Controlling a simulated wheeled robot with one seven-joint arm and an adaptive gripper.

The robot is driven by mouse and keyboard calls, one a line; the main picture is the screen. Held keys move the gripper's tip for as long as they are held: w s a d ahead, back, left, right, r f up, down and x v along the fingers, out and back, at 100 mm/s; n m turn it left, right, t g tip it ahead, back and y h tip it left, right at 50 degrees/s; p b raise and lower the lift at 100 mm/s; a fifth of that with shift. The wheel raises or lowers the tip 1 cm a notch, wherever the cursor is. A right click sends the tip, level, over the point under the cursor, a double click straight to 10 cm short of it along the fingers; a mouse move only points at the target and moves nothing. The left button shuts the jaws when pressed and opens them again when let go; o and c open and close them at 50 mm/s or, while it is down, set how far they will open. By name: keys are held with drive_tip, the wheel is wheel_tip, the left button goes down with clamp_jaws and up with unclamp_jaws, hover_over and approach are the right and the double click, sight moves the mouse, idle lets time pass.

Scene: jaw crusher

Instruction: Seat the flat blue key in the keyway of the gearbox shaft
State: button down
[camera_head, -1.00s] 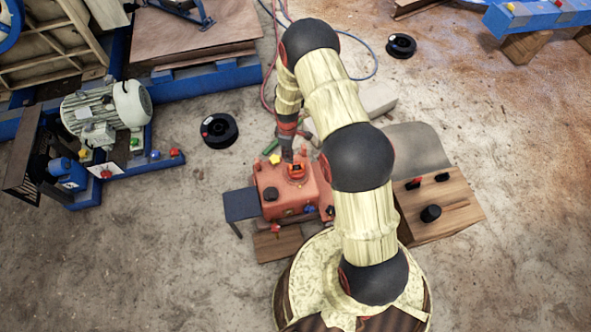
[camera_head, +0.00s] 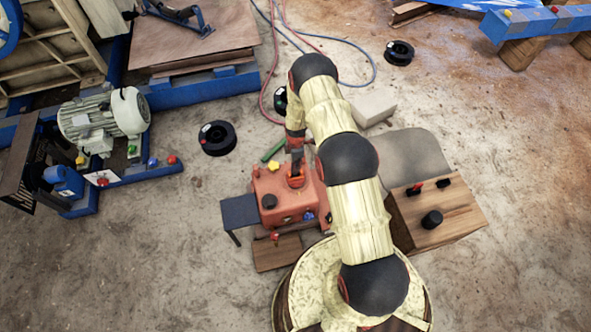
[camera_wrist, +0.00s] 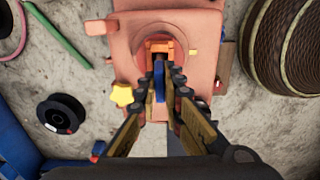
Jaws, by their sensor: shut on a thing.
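The flat blue key (camera_wrist: 159,82) stands on edge between the fingers of my gripper (camera_wrist: 163,76) in the wrist view. My gripper is shut on it. The orange gearbox shaft (camera_wrist: 160,47) lies just ahead of the fingertips, and the key's far end is near it. I cannot tell whether the key touches the shaft or its keyway. In the head view the shaft (camera_head: 296,181) shows on top of the red gearbox (camera_head: 272,188), under my gripper (camera_head: 297,166). The key is hidden in that view. The gearbox also fills the middle of the wrist view (camera_wrist: 125,40).
A yellow star-shaped knob (camera_wrist: 122,95) is left of my fingers on the gearbox. A green bar (camera_head: 273,150) lies behind the gearbox. A black spool (camera_head: 217,138) lies on the floor. A wooden box with knobs (camera_head: 455,212) stands at right. A small dark table (camera_head: 240,210) is at left.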

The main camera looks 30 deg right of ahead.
drive_tip(key=shift+f+b, duration=0.45)
drive_tip(key=shift+f, duration=1.25)
drive_tip(key=shift+f, duration=0.1)
drive_tip(key=c, duration=2)
unclamp_jaws()
drive_tip(key=shift+c, duration=0.2)
drive_tip(key=shift+o, duration=0.6)
